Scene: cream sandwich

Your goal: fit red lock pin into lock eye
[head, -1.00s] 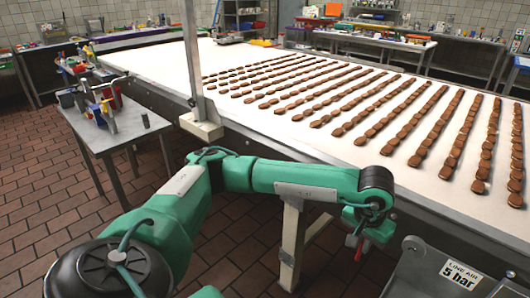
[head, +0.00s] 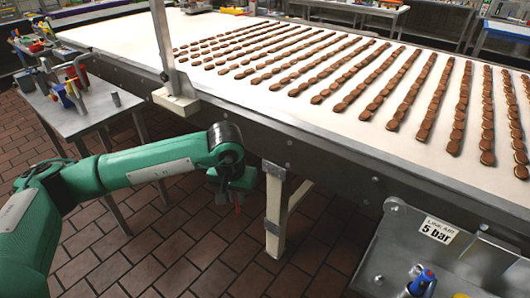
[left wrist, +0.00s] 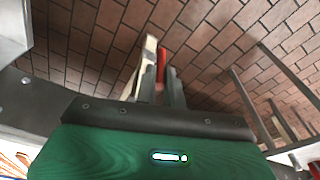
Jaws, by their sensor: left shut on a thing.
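My left gripper (head: 236,203) hangs in front of the conveyor's side, left of the metal panel (head: 400,255) and apart from it. Its jaws point down and are shut on the red lock pin (head: 238,209), of which only a small red part shows below the gripper. In the left wrist view the red pin (left wrist: 161,64) sticks out between the two dark fingers (left wrist: 160,90), with brick floor behind it. I cannot make out the lock eye for certain. The panel carries a "LINE AIR 5 bar" label (head: 439,230) and a blue-topped fitting (head: 422,281). My right gripper is not in view.
The long conveyor (head: 290,112) bears rows of brown biscuits. A pale leg (head: 276,210) stands just right of my left gripper. A small metal table (head: 80,118) with tools stands at the left. The tiled floor (head: 190,250) below the gripper is clear.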

